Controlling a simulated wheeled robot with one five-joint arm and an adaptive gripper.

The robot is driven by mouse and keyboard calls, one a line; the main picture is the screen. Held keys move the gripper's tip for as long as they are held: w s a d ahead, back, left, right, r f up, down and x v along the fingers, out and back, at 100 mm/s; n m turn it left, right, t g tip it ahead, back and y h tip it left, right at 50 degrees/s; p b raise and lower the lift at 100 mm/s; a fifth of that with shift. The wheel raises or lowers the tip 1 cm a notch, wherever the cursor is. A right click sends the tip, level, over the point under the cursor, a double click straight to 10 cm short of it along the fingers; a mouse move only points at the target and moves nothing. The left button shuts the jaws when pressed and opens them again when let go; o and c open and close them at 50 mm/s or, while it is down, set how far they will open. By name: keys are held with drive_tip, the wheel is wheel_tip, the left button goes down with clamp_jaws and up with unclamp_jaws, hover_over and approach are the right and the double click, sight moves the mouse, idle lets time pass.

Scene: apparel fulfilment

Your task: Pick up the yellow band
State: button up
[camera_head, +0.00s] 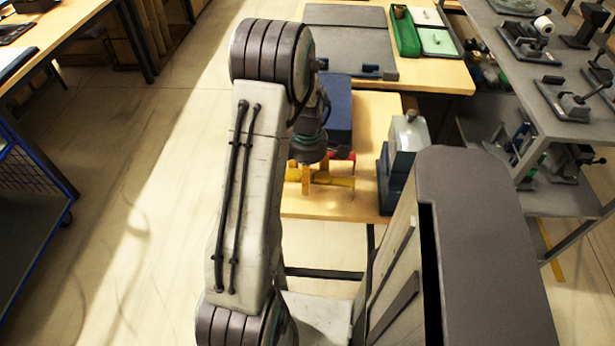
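A yellow piece (335,181), which looks like the yellow band, shows at the front of the small wooden table (325,206). My gripper (306,184) points down at the table beside it, at its left in the picture. More yellow-orange shows around the gripper's end, and I cannot tell gripper fingers from band there. My own arm hides the left of this spot. I cannot tell whether the gripper touches the band or whether its fingers are open.
A red item (342,155) lies just behind the yellow piece. A blue box (337,105) stands farther back. A grey and dark blue device (403,155) stands close at the right. A grey workbench with tools (535,85) is farther right. Open floor (130,200) lies at the left.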

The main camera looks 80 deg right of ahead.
drive_tip(key=shift+c, duration=0.5)
drive_tip(key=c, duration=0.7)
drive_tip(key=shift+r, duration=0.1)
drive_tip(key=shift+c, duration=0.2)
